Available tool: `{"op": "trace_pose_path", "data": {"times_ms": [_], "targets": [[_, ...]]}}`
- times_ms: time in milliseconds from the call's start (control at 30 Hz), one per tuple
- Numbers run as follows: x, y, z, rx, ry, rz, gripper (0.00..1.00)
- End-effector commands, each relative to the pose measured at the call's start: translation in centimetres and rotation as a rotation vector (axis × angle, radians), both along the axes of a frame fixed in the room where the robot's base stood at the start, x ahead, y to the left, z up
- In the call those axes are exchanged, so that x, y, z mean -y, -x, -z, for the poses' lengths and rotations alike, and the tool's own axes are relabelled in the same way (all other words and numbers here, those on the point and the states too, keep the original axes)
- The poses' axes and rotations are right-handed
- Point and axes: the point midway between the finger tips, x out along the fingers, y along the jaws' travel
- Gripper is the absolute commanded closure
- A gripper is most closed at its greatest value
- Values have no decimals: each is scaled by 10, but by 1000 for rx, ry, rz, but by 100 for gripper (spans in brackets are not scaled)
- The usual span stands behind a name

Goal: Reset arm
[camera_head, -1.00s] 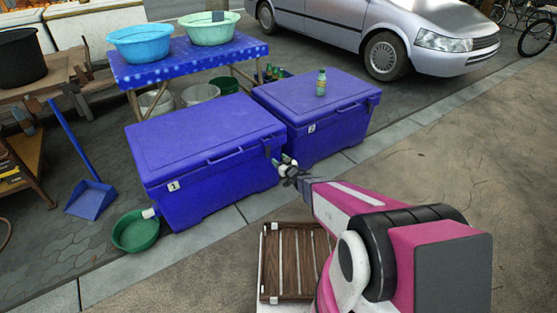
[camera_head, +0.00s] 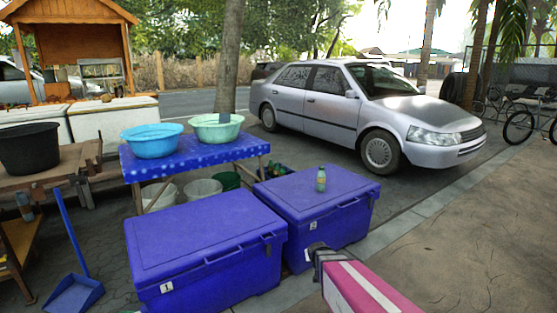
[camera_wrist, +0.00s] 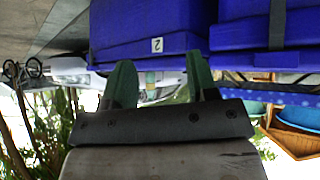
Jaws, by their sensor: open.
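My gripper (camera_wrist: 158,82) is open and empty in the wrist view, its two green fingers apart. The wrist view looks upside down. In the head view my pink and white arm comes in at the bottom, with its end near the front of the blue cooler box marked 2 (camera_head: 316,205); the fingers are hard to make out there. That box also shows in the wrist view (camera_wrist: 135,28), beyond the fingers. A small bottle (camera_head: 321,179) stands upright on its lid.
A blue cooler box marked 1 (camera_head: 203,240) stands to the left. Behind is a blue-clothed table (camera_head: 190,150) with a blue basin (camera_head: 152,141) and a green basin (camera_head: 217,128). A silver car (camera_head: 365,110) is parked behind. The pavement at right is clear.

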Motion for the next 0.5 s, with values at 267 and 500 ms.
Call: {"op": "trace_pose_path", "data": {"times_ms": [267,500], "targets": [[27,105,-46,-419,-21,98,47],[27,177,-78,-699,-76,90,47]]}}
